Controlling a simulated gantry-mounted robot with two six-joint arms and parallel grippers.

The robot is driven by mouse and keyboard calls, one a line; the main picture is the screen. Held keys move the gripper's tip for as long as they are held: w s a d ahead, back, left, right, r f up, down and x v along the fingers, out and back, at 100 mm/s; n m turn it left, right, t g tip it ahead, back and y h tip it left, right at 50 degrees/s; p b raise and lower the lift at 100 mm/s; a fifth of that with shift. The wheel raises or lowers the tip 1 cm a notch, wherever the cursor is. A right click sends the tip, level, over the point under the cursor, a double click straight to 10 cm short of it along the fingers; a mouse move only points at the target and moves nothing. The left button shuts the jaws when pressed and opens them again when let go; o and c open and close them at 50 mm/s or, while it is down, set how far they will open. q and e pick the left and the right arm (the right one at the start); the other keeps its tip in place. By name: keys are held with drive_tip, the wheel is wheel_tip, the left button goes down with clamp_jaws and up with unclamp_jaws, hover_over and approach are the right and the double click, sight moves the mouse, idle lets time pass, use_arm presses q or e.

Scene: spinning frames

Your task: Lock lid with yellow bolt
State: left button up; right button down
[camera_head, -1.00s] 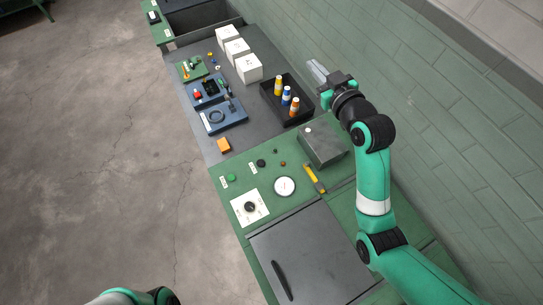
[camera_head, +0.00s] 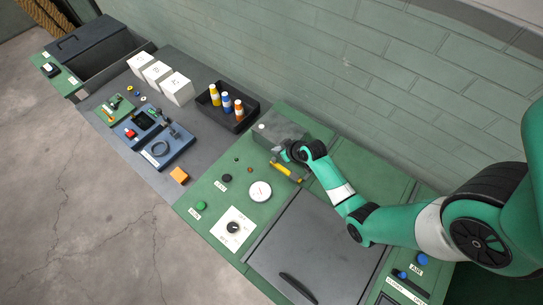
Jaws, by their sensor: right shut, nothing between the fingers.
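The yellow bolt (camera_head: 287,173) lies on the green panel, just beyond the corner of a dark grey lid (camera_head: 318,240) with a black bar handle. The lid looks flat and closed. My right gripper (camera_head: 280,155) is shut and empty. It appears just behind the yellow bolt, between it and the grey box. The wrist hides part of the area, and I cannot tell whether the fingers touch the bolt. My left gripper is out of view.
A grey box (camera_head: 275,128) stands close behind the gripper. A round white gauge (camera_head: 260,191) and a black dial (camera_head: 233,227) sit left of the lid. A black tray (camera_head: 244,119) holds several small bottles. A wall runs behind.

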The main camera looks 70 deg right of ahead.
drive_tip(key=b+x, duration=0.4)
drive_tip(key=shift+w+f, duration=0.1)
drive_tip(key=shift+f, duration=0.3)
drive_tip(key=b+x, duration=0.2)
drive_tip(key=x, duration=0.3)
drive_tip(key=shift+w+b, duration=0.2)
drive_tip(key=shift+b, duration=0.2)
drive_tip(key=s+p, duration=0.1)
drive_tip(key=s+a+p, duration=0.1)
drive_tip(key=s, duration=0.1)
drive_tip(key=shift+a, duration=0.1)
drive_tip(key=shift+s+a+f, duration=0.1)
drive_tip(key=shift+s+a, duration=0.05)
drive_tip(key=shift+s, duration=0.05)
